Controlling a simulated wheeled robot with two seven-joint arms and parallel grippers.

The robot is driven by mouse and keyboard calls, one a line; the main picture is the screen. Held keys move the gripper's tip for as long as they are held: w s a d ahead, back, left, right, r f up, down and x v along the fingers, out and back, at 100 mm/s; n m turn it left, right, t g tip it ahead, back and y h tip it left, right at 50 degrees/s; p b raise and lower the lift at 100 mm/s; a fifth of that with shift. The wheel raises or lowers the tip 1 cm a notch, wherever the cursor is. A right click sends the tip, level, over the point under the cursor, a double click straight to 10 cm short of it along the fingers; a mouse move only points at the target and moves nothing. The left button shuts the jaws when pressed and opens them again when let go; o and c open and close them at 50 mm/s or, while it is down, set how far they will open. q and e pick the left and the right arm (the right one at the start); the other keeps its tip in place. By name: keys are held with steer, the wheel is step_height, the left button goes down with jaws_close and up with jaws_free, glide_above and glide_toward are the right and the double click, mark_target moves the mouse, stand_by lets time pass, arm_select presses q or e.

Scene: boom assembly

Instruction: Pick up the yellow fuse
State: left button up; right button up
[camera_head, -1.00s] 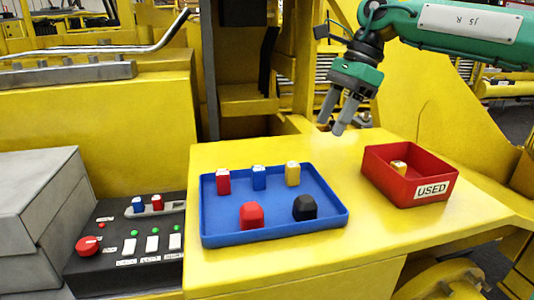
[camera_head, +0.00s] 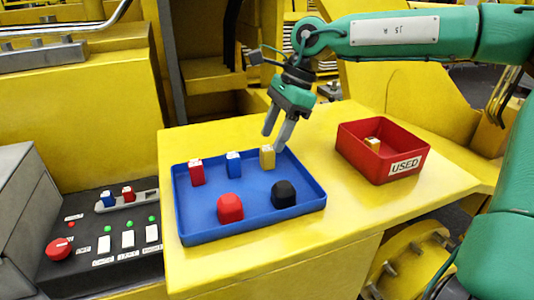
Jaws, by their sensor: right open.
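A yellow fuse (camera_head: 267,157) stands upright in the blue tray (camera_head: 197,238), near its back right corner. Another yellow fuse (camera_head: 372,144) lies in the red box labelled USED (camera_head: 400,168). My right gripper (camera_head: 274,140) points down just above and slightly right of the yellow fuse in the tray. Its jaws are open, and nothing shows held between them. I cannot tell exactly how far the fingertips are above the fuse. My left gripper is not in view.
A red fuse (camera_head: 196,172) and a blue fuse (camera_head: 233,165) stand left of the yellow fuse. A red cap (camera_head: 230,208) and a black cap (camera_head: 283,194) sit at the tray's front. A dark control panel (camera_head: 105,243) with buttons lies left. The table (camera_head: 345,215) is clear in front of the red box.

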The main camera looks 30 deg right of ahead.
mark_target(268, 148)
steer(key=p+x, duration=0.2)
steer(key=x, duration=0.1)
steer(key=shift+s+a+f, duration=0.1)
steer(key=shift+a+f, duration=0.2)
steer(key=shift+a+f+p, duration=0.1)
steer(key=shift+f+p, duration=0.2)
steer(key=shift+f, duration=0.1)
steer(key=c, duration=1.1)
steer(key=shift+o, duration=0.2)
steer(key=shift+r, duration=0.1)
